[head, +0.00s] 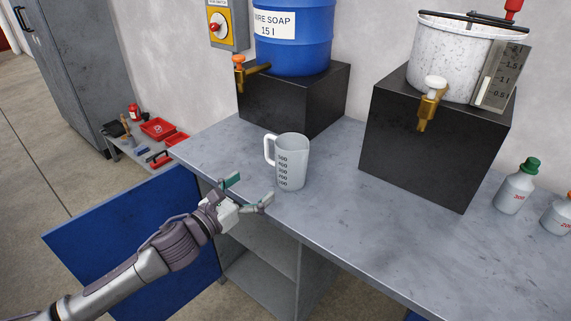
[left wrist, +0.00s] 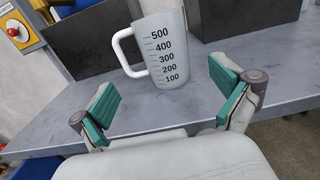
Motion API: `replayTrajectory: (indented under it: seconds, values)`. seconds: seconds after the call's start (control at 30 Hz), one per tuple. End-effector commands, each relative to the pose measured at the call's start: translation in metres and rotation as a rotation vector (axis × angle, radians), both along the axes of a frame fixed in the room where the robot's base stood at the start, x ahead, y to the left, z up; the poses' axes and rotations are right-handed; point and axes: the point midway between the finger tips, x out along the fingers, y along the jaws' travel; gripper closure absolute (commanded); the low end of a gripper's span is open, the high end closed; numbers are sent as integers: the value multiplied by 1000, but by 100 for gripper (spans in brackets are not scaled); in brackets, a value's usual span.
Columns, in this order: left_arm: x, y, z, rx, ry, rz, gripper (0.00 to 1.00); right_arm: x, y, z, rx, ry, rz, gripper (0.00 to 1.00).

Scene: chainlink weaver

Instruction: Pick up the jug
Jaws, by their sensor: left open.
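The jug (head: 292,163) is a pale, translucent measuring jug with black marks from 100 to 500. It stands upright on the grey bench near its front edge, with its handle to the left. In the left wrist view the jug (left wrist: 165,47) stands ahead, beyond the fingertips. My left gripper (head: 248,191) is open and empty at the bench's front edge, a little to the left of the jug and nearer than it. In the left wrist view its green-padded fingers (left wrist: 168,92) are spread wide, with a gap to the jug. My right gripper is not in view.
A blue soap barrel (head: 295,45) with an orange-handled tap stands on a black block (head: 290,100) behind the jug. A white bucket (head: 455,65) with a tap stands on another black block (head: 430,150). Bottles (head: 517,187) stand at right. A blue door (head: 130,235) hangs open below the bench.

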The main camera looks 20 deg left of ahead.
Motion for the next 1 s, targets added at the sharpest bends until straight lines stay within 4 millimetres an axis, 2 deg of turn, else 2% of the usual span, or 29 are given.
replayTrajectory:
  seconds: [0.17, 0.4, 0.63, 0.9, 1.0]
  values:
    - [29, -11, 6, 4, -10, -2, 0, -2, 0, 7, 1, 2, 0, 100]
    - [69, -25, 3, 4, -5, 1, 0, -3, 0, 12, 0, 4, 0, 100]
    - [84, -31, 1, 2, -2, 1, 0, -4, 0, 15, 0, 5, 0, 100]
    - [119, -46, 0, 1, -3, 1, 0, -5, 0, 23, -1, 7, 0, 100]
    - [125, -49, 0, 1, -3, -1, 0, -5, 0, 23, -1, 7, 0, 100]
